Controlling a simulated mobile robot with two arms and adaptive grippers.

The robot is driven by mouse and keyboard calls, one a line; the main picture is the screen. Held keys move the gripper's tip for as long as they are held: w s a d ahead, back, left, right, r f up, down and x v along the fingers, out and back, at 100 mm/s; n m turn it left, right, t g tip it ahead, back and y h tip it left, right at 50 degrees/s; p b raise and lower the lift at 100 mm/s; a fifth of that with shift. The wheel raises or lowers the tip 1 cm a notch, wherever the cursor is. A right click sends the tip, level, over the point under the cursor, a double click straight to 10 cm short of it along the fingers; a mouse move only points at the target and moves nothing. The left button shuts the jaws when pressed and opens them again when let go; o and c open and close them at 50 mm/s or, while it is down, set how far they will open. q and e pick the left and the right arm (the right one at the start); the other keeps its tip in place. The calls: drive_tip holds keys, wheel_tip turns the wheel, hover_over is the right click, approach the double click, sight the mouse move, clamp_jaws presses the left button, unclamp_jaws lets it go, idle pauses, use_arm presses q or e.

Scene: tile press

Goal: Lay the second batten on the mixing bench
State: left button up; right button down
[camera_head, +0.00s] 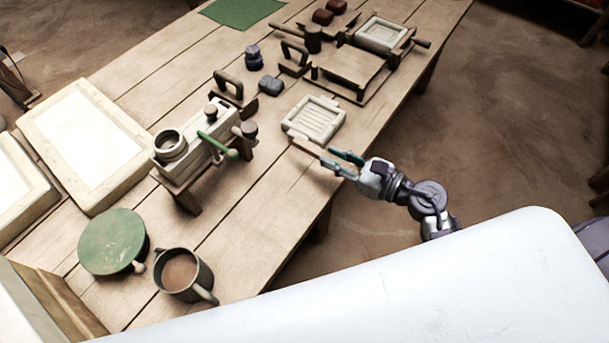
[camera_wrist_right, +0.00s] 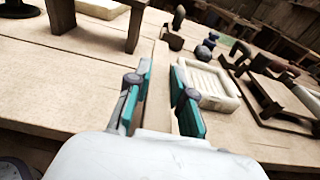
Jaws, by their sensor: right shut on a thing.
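A thin wooden batten (camera_head: 307,146) is in my right gripper (camera_head: 336,160), at the right edge of the mixing bench (camera_head: 245,205). In the head view it sticks out from the teal fingertips toward the left. In the right wrist view the batten (camera_wrist_right: 158,88) runs lengthwise between the two fingers (camera_wrist_right: 160,95). The fingers are shut on it. I cannot tell whether the batten touches the bench top or hangs just above it. I cannot make out another batten for certain. My left gripper is not in view.
A pale ribbed tray (camera_head: 314,118) lies just beyond the batten. A pale box-shaped device with a green handle (camera_head: 218,144) stands to the left. A mug (camera_head: 184,273) and a green round lid (camera_head: 113,241) are nearer. The planks between mug and gripper are bare.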

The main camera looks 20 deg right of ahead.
hover_over(308, 183)
drive_tip(key=f, duration=0.3)
drive_tip(key=shift+d, duration=0.35)
drive_tip(key=shift+a+f, duration=0.4)
drive_tip(key=shift+f, duration=0.05)
drive_tip(key=shift+f+b, duration=0.35)
drive_tip(key=shift+f, duration=1.45)
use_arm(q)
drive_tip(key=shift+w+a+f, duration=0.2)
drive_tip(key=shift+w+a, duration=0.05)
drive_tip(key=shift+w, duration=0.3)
use_arm(e)
drive_tip(key=shift+f, duration=0.25)
drive_tip(key=c, duration=1)
unclamp_jaws()
drive_tip(key=shift+r, duration=0.1)
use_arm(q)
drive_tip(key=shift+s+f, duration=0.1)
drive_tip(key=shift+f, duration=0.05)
use_arm(e)
drive_tip(key=shift+r, duration=0.1)
